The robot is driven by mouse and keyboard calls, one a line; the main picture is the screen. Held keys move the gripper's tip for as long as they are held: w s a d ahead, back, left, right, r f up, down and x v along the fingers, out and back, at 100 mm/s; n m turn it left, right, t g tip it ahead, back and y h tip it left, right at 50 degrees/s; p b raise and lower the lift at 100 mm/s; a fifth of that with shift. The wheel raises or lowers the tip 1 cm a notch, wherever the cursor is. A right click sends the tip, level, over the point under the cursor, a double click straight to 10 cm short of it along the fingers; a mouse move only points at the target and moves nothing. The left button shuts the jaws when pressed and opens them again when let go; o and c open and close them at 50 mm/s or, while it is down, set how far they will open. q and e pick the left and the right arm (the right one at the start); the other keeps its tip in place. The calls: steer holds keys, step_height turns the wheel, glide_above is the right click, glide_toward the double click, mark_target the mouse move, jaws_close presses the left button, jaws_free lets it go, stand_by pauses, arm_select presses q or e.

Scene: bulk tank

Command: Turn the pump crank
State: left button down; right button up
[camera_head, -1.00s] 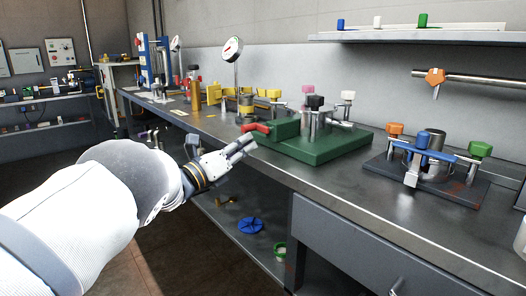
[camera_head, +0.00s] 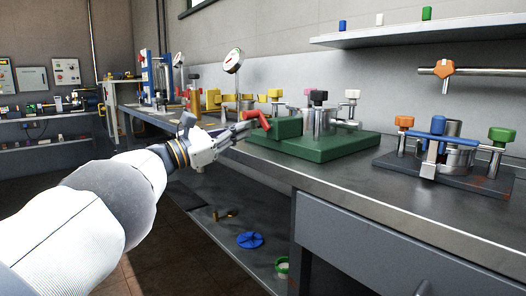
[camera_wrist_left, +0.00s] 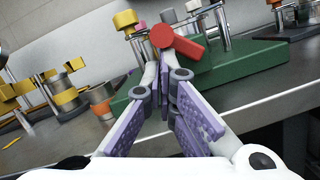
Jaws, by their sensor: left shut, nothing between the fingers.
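The red crank (camera_head: 257,118) sticks out from the left end of a green pump block (camera_head: 315,143) on the bench. In the left wrist view the crank (camera_wrist_left: 184,42) shows as a round red end with a short thick arm, just beyond the fingertips. My left gripper (camera_head: 244,127) is shut and empty, beside the crank's left side at the bench's front edge. In the left wrist view my left gripper (camera_wrist_left: 152,50) has its fingers together, tips overlapping the crank's left edge; I cannot tell whether they touch. My right gripper is not in view.
A dark-plated fixture (camera_head: 440,163) with orange, blue and green knobs stands to the right. Yellow parts (camera_head: 213,98) and a dial gauge (camera_head: 233,60) stand behind. A blue wheel (camera_head: 249,240) lies on the lower shelf. The bench front between the two fixtures is clear.

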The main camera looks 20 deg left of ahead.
mark_target(243, 112)
arm_select(q)
steer(key=r+m+b, duration=0.1)
steer(key=m, duration=0.1)
steer(key=r+m+g+b, duration=0.1)
steer(key=m+b, duration=0.1)
steer(key=m, duration=0.1)
steer(key=r+m+g+b, duration=0.1)
steer(key=m+b, duration=0.1)
steer(key=shift+s+d+h, duration=0.25)
steer(key=shift+d+h, duration=0.05)
steer(key=shift+h, duration=0.1)
steer(key=shift+s+d+r+b, duration=0.3)
steer(key=shift+d+r+b, duration=0.15)
steer(key=shift+r+b, duration=0.15)
steer(key=shift+s+d+r, duration=0.3)
steer(key=shift+d, duration=0.05)
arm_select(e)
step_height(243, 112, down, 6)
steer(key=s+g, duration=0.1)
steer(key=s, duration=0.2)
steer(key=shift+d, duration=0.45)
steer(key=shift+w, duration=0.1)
